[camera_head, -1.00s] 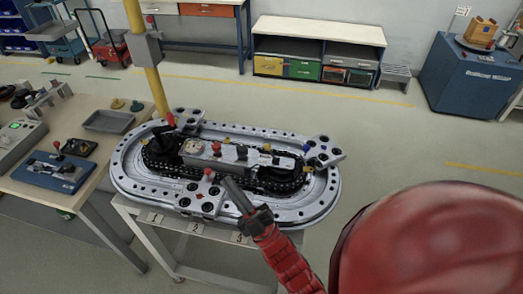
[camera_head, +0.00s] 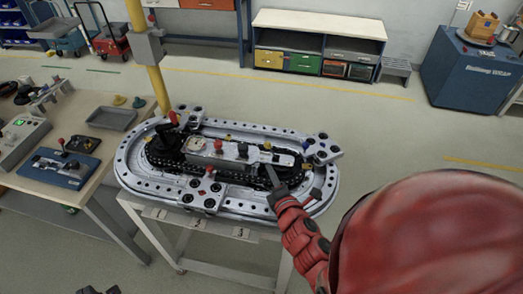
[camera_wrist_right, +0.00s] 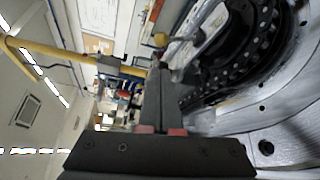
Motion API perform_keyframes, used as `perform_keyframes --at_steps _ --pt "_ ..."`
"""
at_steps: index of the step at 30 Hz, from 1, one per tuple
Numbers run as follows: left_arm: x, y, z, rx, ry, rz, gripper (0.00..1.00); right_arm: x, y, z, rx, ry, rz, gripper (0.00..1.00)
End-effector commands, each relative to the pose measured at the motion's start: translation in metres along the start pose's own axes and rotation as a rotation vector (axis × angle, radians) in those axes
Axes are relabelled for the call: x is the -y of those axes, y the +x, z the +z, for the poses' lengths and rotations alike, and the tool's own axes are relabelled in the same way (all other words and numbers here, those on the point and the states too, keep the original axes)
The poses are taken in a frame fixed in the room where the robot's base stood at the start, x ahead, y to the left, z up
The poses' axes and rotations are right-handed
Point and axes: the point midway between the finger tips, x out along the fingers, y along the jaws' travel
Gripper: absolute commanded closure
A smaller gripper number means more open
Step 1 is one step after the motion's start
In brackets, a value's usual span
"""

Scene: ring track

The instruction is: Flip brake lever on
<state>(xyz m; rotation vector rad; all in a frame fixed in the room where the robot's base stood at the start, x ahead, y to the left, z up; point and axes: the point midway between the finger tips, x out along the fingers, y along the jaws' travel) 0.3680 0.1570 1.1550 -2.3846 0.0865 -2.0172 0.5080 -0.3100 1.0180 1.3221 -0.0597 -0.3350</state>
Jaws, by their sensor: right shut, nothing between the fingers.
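The grey oval ring track (camera_head: 135,170) stands on a small metal table, with a central console (camera_head: 225,160) along its middle. Red-knobbed levers show at its left end (camera_head: 173,117) and on the console (camera_head: 218,145). I cannot tell which lever is the brake lever. My right gripper (camera_head: 269,170) is shut and empty, its fingers pointing over the console's right part. In the right wrist view the shut fingers (camera_wrist_right: 160,95) reach toward a yellow knob (camera_wrist_right: 160,40); contact is unclear. A dark piece at the bottom left edge, probably my left gripper (camera_head: 98,290), is mostly cut off.
A wooden workbench (camera_head: 100,145) with a grey tray (camera_head: 112,118) and a blue lever box (camera_head: 60,168) stands at the left. A yellow post (camera_head: 157,90) rises behind the track. The floor behind is free up to a low cabinet (camera_head: 318,50).

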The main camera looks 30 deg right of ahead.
Motion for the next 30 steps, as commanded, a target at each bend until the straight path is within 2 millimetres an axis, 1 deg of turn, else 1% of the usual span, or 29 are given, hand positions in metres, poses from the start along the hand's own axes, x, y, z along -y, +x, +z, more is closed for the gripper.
perform_keyframes --at_steps 8,11,14,22,23,26,27,30 --pt "0.0 -0.001 0.0 0.0 0.0 0.0 1.0 0.001 0.001 0.0 -0.001 0.002 0.001 1.0" --pt "0.0 -0.006 0.001 0.0 0.0 0.0 1.0 0.002 0.005 -0.001 -0.002 0.001 0.002 1.0" --pt "-0.001 -0.016 0.003 0.0 0.0 0.0 1.0 0.004 0.015 -0.002 -0.001 -0.001 0.004 1.0" --pt "-0.003 -0.055 0.009 0.0 0.0 0.0 1.0 0.005 0.055 -0.003 -0.002 0.0 0.007 1.0" --pt "-0.003 -0.051 0.009 0.0 0.0 0.0 1.0 0.001 0.061 -0.001 -0.003 0.001 0.006 1.0" --pt "-0.003 -0.053 0.009 0.0 0.0 0.0 1.0 0.0 0.079 -0.003 -0.005 0.002 0.006 1.0" --pt "-0.002 -0.049 0.008 0.0 0.0 0.0 1.0 -0.002 0.083 0.0 -0.002 0.002 0.002 1.0" --pt "-0.002 -0.048 0.008 0.0 0.0 0.0 1.0 -0.001 0.092 0.0 -0.002 0.004 0.002 1.0"
